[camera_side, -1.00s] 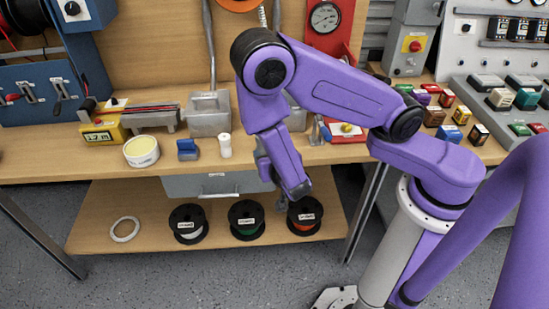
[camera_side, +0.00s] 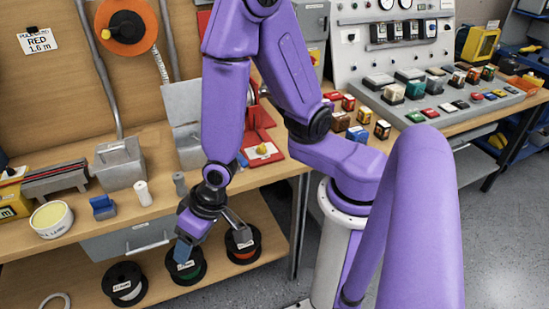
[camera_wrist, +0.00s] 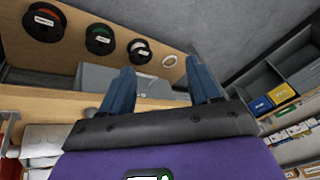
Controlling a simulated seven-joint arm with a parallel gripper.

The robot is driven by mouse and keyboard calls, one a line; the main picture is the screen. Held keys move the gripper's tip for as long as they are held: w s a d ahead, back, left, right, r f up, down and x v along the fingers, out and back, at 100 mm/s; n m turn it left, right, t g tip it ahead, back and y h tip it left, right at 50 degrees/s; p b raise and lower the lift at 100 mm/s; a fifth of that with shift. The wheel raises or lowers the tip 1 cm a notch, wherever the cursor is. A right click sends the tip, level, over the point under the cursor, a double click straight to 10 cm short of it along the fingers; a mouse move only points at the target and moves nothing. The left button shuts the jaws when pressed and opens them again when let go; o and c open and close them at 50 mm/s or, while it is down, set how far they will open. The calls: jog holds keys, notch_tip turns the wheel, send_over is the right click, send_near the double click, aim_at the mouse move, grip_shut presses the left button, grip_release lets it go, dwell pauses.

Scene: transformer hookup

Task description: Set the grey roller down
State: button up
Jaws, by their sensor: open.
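A small grey roller (camera_side: 180,183) stands upright near the front edge of the wooden bench (camera_side: 75,240), to the right of a white roller (camera_side: 143,193). My gripper (camera_side: 212,238) is in front of the bench edge and below its top, apart from the grey roller. Its fingers are spread with nothing between them. In the wrist view my gripper (camera_wrist: 163,82) also shows two separated blue fingers with an empty gap. I cannot make out the grey roller clearly in the wrist view.
A blue block (camera_side: 103,207) and a cream-topped tin (camera_side: 50,219) stand left of the rollers. Behind are grey metal boxes (camera_side: 121,165). Below the bench, a grey drawer (camera_side: 125,241) and a shelf with several wire spools (camera_side: 125,284) lie close to my gripper.

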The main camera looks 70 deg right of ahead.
jog(key=s+d+r+n+g, duration=0.4)
jog(key=s+d+r+n, duration=0.3)
jog(key=s+r+n, duration=0.3)
jog(key=shift+s+d+g, duration=0.3)
jog(key=shift+s+d, duration=0.05)
jog(key=shift+s, duration=0.05)
jog(key=shift+o, duration=0.3)
jog(key=s+d+r+n+h, duration=0.1)
jog(key=d+r+n+h, duration=0.1)
jog(key=d, duration=0.6)
jog(key=shift+s+r+n+t, duration=0.15)
jog(key=shift+r+n+t, duration=0.3)
jog(key=shift+r, duration=0.25)
jog(key=shift+a, duration=0.1)
